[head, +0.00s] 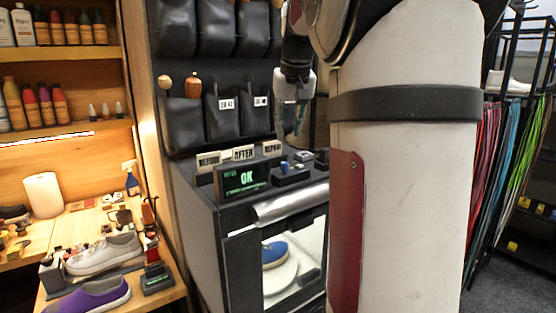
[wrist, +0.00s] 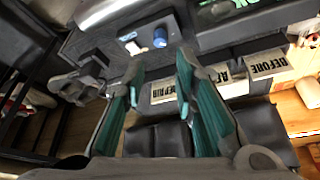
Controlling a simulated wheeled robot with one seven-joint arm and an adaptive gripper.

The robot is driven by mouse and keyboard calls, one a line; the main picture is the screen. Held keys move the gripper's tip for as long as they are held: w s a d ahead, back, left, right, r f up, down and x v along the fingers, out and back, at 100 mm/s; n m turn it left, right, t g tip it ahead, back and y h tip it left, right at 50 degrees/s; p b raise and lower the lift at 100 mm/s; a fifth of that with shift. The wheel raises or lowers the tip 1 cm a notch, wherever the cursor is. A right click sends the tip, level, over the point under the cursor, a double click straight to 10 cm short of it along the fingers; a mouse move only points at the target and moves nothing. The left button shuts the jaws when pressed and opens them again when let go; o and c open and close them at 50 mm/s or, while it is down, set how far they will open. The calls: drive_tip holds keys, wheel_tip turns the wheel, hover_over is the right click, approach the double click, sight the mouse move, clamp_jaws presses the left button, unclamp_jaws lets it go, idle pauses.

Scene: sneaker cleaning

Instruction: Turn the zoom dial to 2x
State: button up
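A small blue knob (head: 284,166) stands on top of the dark cabinet beside the display; it also shows in the wrist view (wrist: 160,37). It may be the zoom dial, but I cannot read any 2x marking. My gripper (head: 292,139) hangs above the back of the cabinet top, in front of the black pouches. In the wrist view its two teal-lined fingers (wrist: 161,66) are apart with nothing between them. The blue knob is beyond the fingertips, apart from them. A small white piece (wrist: 132,47) lies beside the knob.
A display (head: 242,179) reads OK, with label cards (head: 243,153) behind it. A grey-handled object (wrist: 80,82) lies on the cabinet top. Black pouches (head: 221,117) hang behind. A blue shoe (head: 275,254) sits inside the cabinet. Shelves and shoes (head: 104,254) are at left.

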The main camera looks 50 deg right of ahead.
sight(285, 163)
drive_tip(key=x, duration=1)
drive_tip(key=shift+f+p, duration=0.4)
clamp_jaws()
